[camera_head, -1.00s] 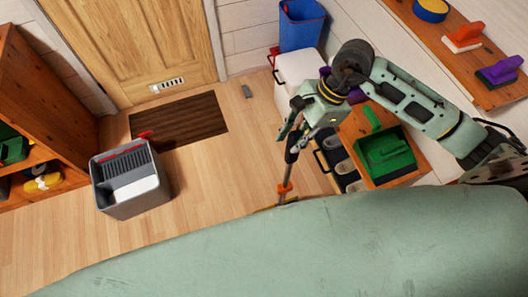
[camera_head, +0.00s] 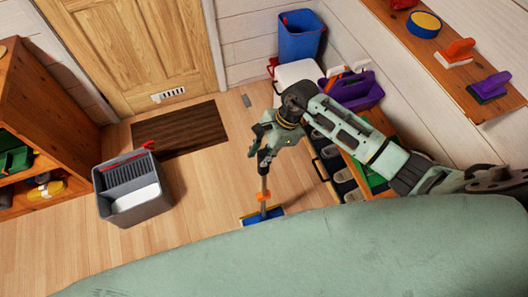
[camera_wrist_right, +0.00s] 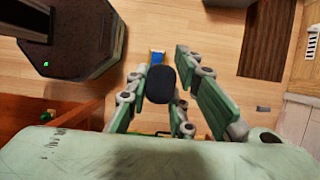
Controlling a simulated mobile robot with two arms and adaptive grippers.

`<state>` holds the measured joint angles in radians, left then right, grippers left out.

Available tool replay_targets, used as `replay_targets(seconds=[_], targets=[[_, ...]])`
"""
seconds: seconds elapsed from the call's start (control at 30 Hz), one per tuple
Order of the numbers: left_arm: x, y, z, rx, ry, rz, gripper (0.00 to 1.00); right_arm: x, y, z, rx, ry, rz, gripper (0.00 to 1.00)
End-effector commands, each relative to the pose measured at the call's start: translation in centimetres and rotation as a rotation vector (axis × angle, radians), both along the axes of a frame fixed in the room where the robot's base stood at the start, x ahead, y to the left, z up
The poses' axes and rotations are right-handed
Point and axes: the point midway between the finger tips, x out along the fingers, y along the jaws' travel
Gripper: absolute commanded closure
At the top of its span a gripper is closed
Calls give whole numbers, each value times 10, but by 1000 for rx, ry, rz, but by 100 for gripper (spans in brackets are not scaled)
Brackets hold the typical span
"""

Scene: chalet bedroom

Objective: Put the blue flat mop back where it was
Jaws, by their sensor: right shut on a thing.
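The blue flat mop (camera_head: 262,217) stands on the wooden floor in the head view, its flat blue head with a yellow edge down by my body. An orange collar shows on its upright handle. My right gripper (camera_head: 264,152) is shut on the top of the handle. In the right wrist view, the dark handle end (camera_wrist_right: 160,84) sits between the fingers of my right gripper (camera_wrist_right: 163,95), with a bit of the blue head (camera_wrist_right: 156,57) beyond it. My left gripper is in neither view.
A grey mop bucket (camera_head: 133,190) stands on the floor at the left, by a dark doormat (camera_head: 180,129). A blue bin (camera_head: 301,36), white box (camera_head: 298,72) and purple caddy (camera_head: 352,90) stand at the back right. The floor between bucket and mop is clear.

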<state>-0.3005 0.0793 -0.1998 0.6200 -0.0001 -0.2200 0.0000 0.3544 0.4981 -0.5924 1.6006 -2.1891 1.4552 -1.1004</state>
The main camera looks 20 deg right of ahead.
Motion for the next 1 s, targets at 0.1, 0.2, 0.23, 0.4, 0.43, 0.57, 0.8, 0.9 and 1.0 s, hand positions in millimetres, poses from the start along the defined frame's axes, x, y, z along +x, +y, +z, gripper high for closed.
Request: replay_targets(seconds=[0.1,0.2,0.23,0.4,0.43,0.57,0.8,0.9,1.0], targets=[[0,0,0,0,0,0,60,1,0,1,2,-4,0,100],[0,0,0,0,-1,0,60,1,0,1,2,-4,0,100],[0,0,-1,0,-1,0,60,1,0,1,2,-4,0,100],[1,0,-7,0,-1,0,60,1,0,-4,2,-4,-1,100],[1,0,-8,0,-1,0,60,1,0,-5,2,-4,-1,100],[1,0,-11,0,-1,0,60,1,0,-9,1,-4,0,100],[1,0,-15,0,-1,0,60,-1,0,-15,-1,0,2,100],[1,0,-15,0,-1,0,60,-3,-1,-17,-4,6,3,73],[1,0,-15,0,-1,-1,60,-2,0,-16,-3,4,2,64]])
